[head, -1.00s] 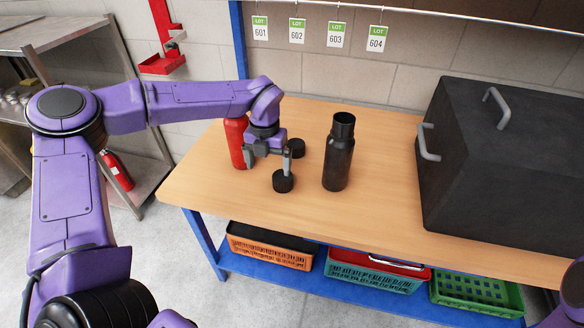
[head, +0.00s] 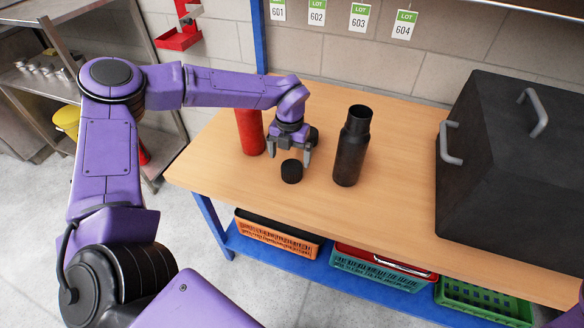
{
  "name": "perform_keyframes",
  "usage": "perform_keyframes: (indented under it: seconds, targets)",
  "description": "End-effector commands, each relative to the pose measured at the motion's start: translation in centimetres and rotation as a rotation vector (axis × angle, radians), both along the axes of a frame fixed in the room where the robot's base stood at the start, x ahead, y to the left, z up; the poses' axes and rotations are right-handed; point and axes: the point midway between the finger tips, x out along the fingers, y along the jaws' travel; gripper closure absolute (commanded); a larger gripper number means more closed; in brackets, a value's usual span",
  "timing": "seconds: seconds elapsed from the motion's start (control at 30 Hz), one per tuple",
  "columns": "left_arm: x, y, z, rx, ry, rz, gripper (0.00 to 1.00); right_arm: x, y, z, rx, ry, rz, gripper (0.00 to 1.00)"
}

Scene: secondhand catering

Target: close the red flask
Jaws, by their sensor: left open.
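The red flask (head: 250,132) stands upright on the wooden table, at the left. My left arm hides its top, so I cannot tell whether it is open. A black cap (head: 292,172) sits on the table in front of and to the right of the flask. My left gripper (head: 289,156) is open and empty, pointing down just above and behind this cap. A second black cap (head: 314,136) is partly hidden behind the gripper. A black flask (head: 351,147) stands upright to the right, with its neck open and no cap on it. My right gripper is out of view.
A large black box with grey handles (head: 509,165) fills the table's right side. Lot tags (head: 360,17) hang at the back. Orange (head: 275,236), teal (head: 378,268) and green (head: 480,302) crates sit on the shelf below. The table front (head: 260,200) is clear.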

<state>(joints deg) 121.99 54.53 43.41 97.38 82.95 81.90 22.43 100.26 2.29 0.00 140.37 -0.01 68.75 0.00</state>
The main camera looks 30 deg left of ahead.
Motion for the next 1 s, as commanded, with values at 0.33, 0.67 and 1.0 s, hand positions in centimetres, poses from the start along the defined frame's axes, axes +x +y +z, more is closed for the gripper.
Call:
perform_keyframes:
  seconds: [0.33,0.67,1.0]
  targets:
    - [0.0,-0.1,-0.4,0.000,0.000,-0.001,0.03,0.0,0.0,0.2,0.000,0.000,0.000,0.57]
    - [0.0,-0.6,-5.0,0.001,0.002,0.000,0.03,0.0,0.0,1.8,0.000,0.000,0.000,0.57]
    - [0.1,-0.6,-5.5,0.000,-0.001,0.000,0.03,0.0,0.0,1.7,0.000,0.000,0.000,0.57]
